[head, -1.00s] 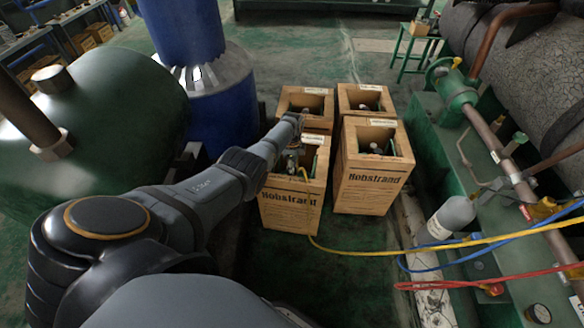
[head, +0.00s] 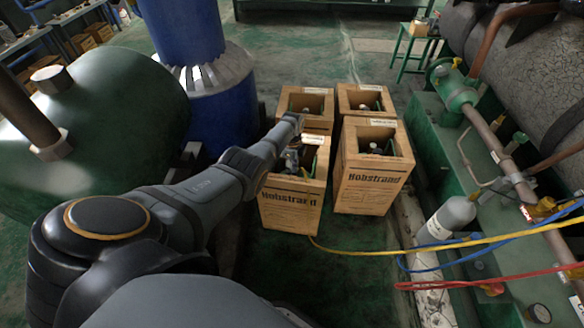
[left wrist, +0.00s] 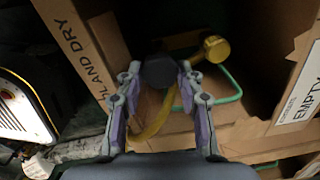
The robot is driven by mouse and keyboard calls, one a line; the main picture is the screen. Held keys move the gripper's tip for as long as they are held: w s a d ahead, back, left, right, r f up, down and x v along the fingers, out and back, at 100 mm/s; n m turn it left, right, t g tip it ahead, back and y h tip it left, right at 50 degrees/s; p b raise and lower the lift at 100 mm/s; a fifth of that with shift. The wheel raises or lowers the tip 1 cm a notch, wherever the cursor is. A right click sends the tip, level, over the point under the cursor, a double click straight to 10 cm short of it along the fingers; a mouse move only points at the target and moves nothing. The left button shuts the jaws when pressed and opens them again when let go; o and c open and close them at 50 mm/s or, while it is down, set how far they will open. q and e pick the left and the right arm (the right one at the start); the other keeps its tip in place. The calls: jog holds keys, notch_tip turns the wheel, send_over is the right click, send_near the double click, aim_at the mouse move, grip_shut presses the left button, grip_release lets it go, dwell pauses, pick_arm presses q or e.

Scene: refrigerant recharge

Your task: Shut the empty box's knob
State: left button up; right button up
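The box labelled EMPTY (left wrist: 308,88) is an open wooden crate. In the head view it appears to be the front-left Hobstrand crate (head: 290,214). My left gripper (left wrist: 159,72) reaches into its top. A dark round knob (left wrist: 158,71) sits between my left fingertips, which appear to touch it from both sides. A yellow hose (left wrist: 150,120) and a yellow fitting (left wrist: 216,49) lie beside the knob, with a green cord (left wrist: 232,82). In the head view my left gripper (head: 294,150) partly hides the crate's inside. My right gripper is not in view.
Other open crates stand close behind and to the right, including the Hobstrand crate (head: 367,188). A grey cylinder (head: 450,217) and yellow, blue and red hoses lie right. A green tank (head: 110,110) and a blue column (head: 215,110) stand left.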

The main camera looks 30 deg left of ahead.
pick_arm(q)
jog(key=shift+o, duration=0.6)
jog(key=shift+r, duration=0.5)
notch_tip(320, 180, up, 11)
